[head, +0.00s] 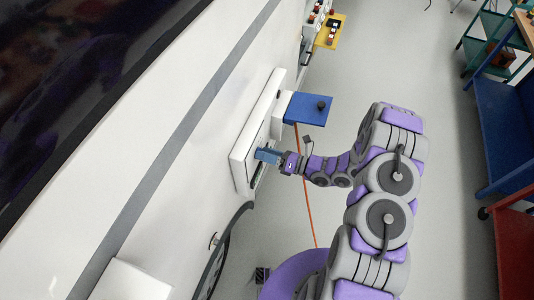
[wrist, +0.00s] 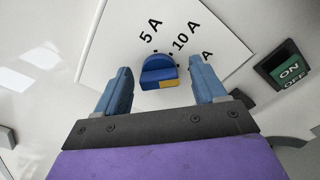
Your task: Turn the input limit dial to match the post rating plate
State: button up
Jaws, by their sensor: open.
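The dial is a blue round knob (wrist: 158,70) with a flat grip bar and a small yellow patch on its lower side in the wrist view. It sits on a white dial plate (wrist: 222,30) printed 5 A, 10 A and a third label, of which only an A shows. I cannot tell which label it points to. My gripper (wrist: 160,66) is open, one blue finger on each side of the knob with gaps showing. In the head view my gripper (head: 266,156) is at the white wall panel (head: 245,135), hiding the knob. I see no readable post rating plate.
A green ON/OFF switch (wrist: 288,72) is right of the dial plate. An orange cable (head: 304,190) lies on the floor. A blue cart (head: 490,125) stands right; floor between is open.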

jog(key=shift+d, duration=0.2)
jog(key=c, duration=0.3)
jog(key=shift+a, duration=0.15)
jog(key=c, duration=0.8)
jog(key=shift+o, duration=0.2)
jog(key=shift+n, duration=0.3)
jog(key=shift+s+n+b, duration=0.2)
jog(key=shift+n+b, duration=2.45)
jog(key=shift+n, duration=1.35)
